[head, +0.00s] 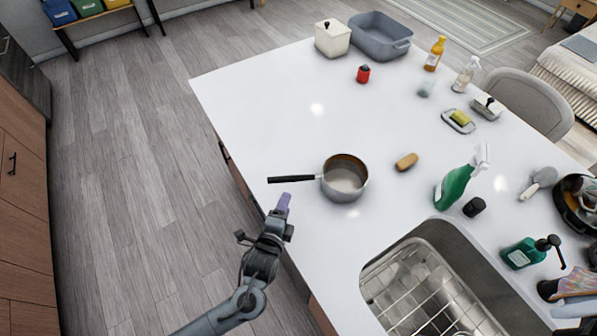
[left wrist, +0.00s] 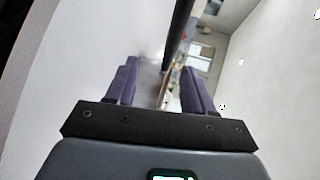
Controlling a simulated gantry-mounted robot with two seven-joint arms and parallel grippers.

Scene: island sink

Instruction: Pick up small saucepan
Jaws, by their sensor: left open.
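The small saucepan (head: 345,178) stands upright on the white countertop, grey metal with a brownish inside. Its black handle (head: 291,179) points left toward the counter's edge. My left gripper (head: 284,202) is open and empty, its purple fingers just on the near side of the handle in the head view. In the left wrist view the two fingers (left wrist: 160,85) are spread apart. A dark bar, likely the handle (left wrist: 179,35), shows beyond and between the fingertips. Whether it lies between the fingers in depth I cannot tell. My right gripper is not in view.
A sink with a wire rack (head: 415,290) lies at the near right. A brown sponge (head: 406,162), green spray bottle (head: 455,186) and dark round item (head: 474,207) stand right of the saucepan. A red item (head: 363,74) is farther back.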

